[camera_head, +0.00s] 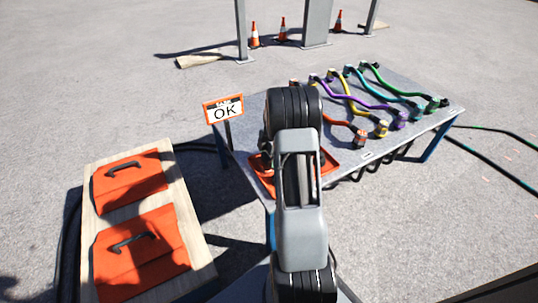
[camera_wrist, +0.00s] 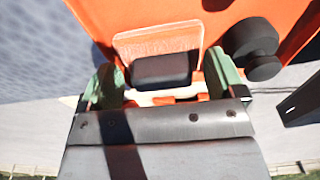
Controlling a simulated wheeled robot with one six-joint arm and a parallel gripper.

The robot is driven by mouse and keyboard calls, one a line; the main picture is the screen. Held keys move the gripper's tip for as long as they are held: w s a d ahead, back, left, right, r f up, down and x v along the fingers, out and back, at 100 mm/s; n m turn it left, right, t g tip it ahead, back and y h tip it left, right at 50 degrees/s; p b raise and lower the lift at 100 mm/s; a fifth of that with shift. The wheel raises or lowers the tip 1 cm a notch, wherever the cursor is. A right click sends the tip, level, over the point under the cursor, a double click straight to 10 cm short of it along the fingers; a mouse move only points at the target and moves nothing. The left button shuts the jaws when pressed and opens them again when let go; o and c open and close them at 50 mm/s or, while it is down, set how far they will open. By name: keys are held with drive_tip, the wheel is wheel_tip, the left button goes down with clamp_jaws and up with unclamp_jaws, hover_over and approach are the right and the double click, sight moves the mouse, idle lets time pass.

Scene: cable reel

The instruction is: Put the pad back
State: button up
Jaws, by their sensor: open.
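My gripper (camera_wrist: 163,82) is open, with its two green fingers on either side of a dark block (camera_wrist: 162,70) in the wrist view. I cannot tell whether the fingers touch it. A clear, pale rectangular plate (camera_wrist: 158,42) lies just beyond the block, over an orange surface (camera_wrist: 110,16). I cannot tell for sure whether the dark block is the pad. In the head view, an orange tray (camera_head: 331,158) lies on the near left part of the grey table (camera_head: 266,97). My arm hides much of the tray and most of the gripper.
A black knob (camera_wrist: 254,45) stands right of the block. An OK sign (camera_head: 224,111) stands at the table's left corner. Several coloured cables (camera_head: 352,104) cross the table. A wooden board (camera_head: 178,170) at left holds two orange panels (camera_head: 128,180) with black handles.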

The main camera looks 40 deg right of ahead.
wheel_tip(320, 180, up, 12)
drive_tip(key=d+p, duration=0.1)
drive_tip(key=p, duration=0.3)
drive_tip(key=s+a+r+m, duration=0.1)
drive_tip(key=a+r+m, duration=0.2)
drive_tip(key=a+r, duration=0.25)
drive_tip(key=s+a+r+m+t+h, duration=0.1)
drive_tip(key=s+a+r+m+t, duration=0.1)
drive_tip(key=s+a+m, duration=1.1)
drive_tip(key=s+a+r, duration=0.1)
drive_tip(key=s+a, duration=0.2)
drive_tip(key=a, duration=0.3)
drive_tip(key=shift+s+a+t, duration=0.2)
drive_tip(key=shift+s+t, duration=0.1)
drive_tip(key=shift+r, duration=0.15)
